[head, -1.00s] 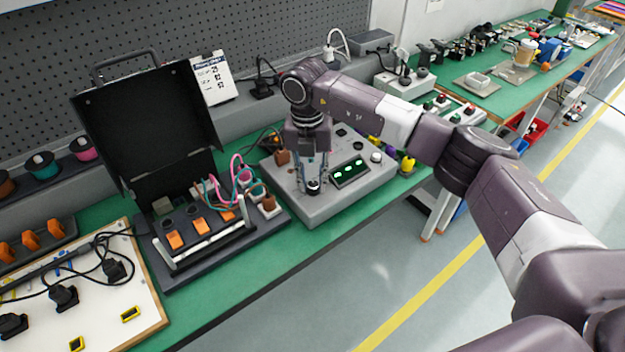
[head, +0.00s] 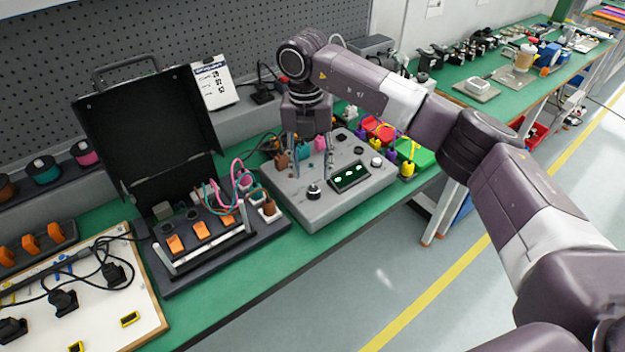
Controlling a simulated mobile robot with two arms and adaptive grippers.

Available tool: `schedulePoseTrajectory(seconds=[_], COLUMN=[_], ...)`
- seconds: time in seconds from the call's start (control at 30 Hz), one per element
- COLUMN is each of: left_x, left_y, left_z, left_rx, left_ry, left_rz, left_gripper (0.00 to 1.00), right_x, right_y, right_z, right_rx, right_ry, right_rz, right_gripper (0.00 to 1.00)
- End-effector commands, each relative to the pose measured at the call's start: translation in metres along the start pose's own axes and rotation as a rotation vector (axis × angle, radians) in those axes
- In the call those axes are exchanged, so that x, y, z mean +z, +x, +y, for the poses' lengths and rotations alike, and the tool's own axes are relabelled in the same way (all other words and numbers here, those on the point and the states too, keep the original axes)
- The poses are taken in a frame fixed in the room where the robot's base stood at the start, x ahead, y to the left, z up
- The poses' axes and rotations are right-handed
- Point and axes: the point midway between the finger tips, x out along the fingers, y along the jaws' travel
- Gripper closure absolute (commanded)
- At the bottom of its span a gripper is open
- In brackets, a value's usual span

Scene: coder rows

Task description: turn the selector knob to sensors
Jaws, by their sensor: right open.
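The selector knob (head: 313,192) is a small black knob on the near left part of the top of a grey control box (head: 335,208). A dark display with several green lit marks (head: 350,176) sits just right of it. My right gripper (head: 310,172) points down above the box, with its two thin fingers apart and nothing between them. The fingertips are above and behind the knob, apart from it. The knob's pointer direction is too small to read. My left gripper does not show.
An open black case (head: 150,130) with orange switches and cables stands left of the box. A white board (head: 90,300) with black plugs lies at the lower left. Red and green items (head: 415,152) with colored plugs sit right of the box. A pegboard wall is behind.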

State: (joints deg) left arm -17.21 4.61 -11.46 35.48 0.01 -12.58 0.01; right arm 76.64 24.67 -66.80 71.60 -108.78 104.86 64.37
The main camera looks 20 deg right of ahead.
Motion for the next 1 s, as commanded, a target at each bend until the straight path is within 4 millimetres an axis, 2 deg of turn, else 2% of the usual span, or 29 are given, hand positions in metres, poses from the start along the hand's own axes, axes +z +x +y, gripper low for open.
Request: schedulePoseTrajectory(seconds=[0.03,0.13,0.33,0.5,1.0], left_x=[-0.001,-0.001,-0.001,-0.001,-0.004], left_y=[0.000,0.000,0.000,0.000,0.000], left_z=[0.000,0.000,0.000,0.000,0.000], left_rx=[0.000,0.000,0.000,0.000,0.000], left_ry=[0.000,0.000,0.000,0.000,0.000], left_rz=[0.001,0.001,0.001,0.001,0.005], left_gripper=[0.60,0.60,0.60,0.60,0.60], right_x=[0.001,0.001,0.001,0.000,0.000], right_y=[-0.012,-0.032,-0.055,-0.061,-0.060], right_z=[0.001,0.001,0.000,0.000,0.000], right_rx=[0.001,0.001,0.000,-0.001,-0.001], right_ry=[0.000,0.001,0.002,0.002,0.001], right_rz=[-0.004,-0.003,0.000,0.000,0.000], right_gripper=[0.59,0.59,0.59,0.59,0.59])
